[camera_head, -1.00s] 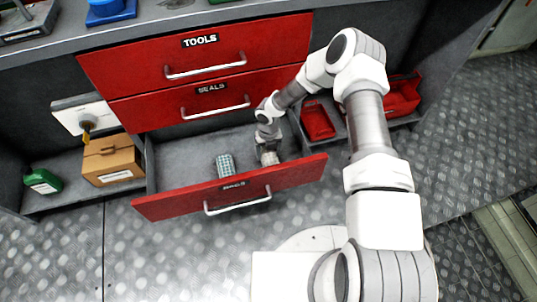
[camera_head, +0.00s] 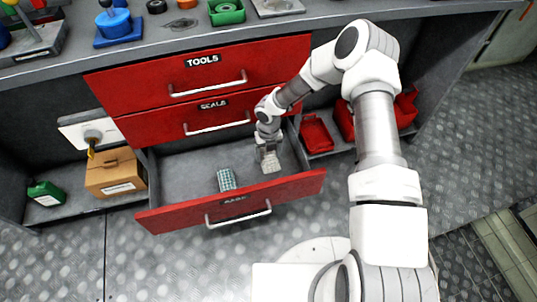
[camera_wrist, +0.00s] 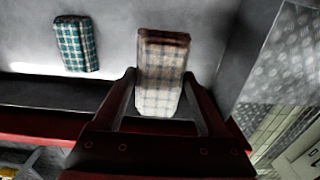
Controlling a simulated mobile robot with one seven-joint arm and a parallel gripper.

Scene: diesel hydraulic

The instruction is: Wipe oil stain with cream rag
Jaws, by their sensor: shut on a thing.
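The cream checked rag (camera_wrist: 160,80) is folded, with a darker brown end, and sits between the fingers of my gripper (camera_wrist: 162,88) in the wrist view. In the head view the rag (camera_head: 271,163) shows just below my gripper (camera_head: 267,146), inside the open red bottom drawer (camera_head: 165,217) near its right side. My gripper is shut on the rag. A green checked rag (camera_head: 227,180) lies on the drawer floor to the left; it also shows in the wrist view (camera_wrist: 77,44).
Shut drawers marked TOOLS (camera_head: 130,84) and SEALS (camera_head: 145,124) are above. The workbench (camera_head: 290,22) on top holds a green tray (camera_head: 226,12) and a blue item (camera_head: 113,24). A cardboard box (camera_head: 115,172) stands left; red bins (camera_head: 316,135) stand right.

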